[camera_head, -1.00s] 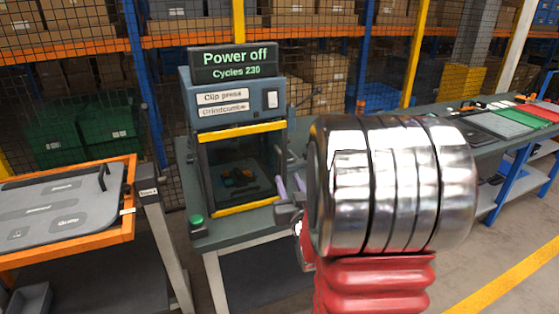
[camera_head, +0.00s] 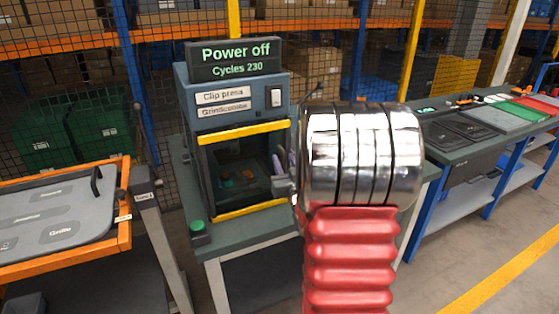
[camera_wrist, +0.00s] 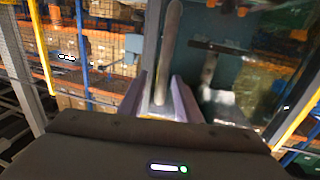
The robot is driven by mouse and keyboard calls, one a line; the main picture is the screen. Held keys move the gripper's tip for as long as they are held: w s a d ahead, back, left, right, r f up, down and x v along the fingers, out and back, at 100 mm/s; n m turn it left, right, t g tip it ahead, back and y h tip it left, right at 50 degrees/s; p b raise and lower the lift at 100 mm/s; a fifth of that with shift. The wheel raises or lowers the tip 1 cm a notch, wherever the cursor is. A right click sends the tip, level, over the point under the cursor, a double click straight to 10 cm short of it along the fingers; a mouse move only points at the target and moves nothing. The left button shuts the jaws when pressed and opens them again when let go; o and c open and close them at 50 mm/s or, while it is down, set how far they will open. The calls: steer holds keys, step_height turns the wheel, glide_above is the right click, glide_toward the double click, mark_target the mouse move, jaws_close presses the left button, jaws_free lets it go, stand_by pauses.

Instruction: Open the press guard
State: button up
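The clip press (camera_head: 232,95) stands on a grey bench under a sign reading "Power off, Cycles 230". Its guard (camera_head: 243,132) is a clear panel with yellow bars at top and bottom, and it looks closed across the front. Orange and dark parts show dimly behind it. My gripper (camera_head: 284,161) is at the guard's right edge, its two lilac fingers apart. In the wrist view a grey upright handle bar (camera_wrist: 171,45) stands between the fingers of my gripper (camera_wrist: 163,78), with gaps visible beside it. Contact cannot be told. My arm hides the press's right side.
A green button (camera_head: 197,226) sits at the bench's front left corner. An orange-framed tray (camera_head: 124,232) stands close on the left. A long bench with black, green and red trays (camera_head: 530,111) runs along the right. Mesh fencing stands behind. Floor is open at lower right.

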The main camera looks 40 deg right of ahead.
jaws_close()
stand_by(0.4)
steer(key=shift+d, duration=0.15)
stand_by(0.4)
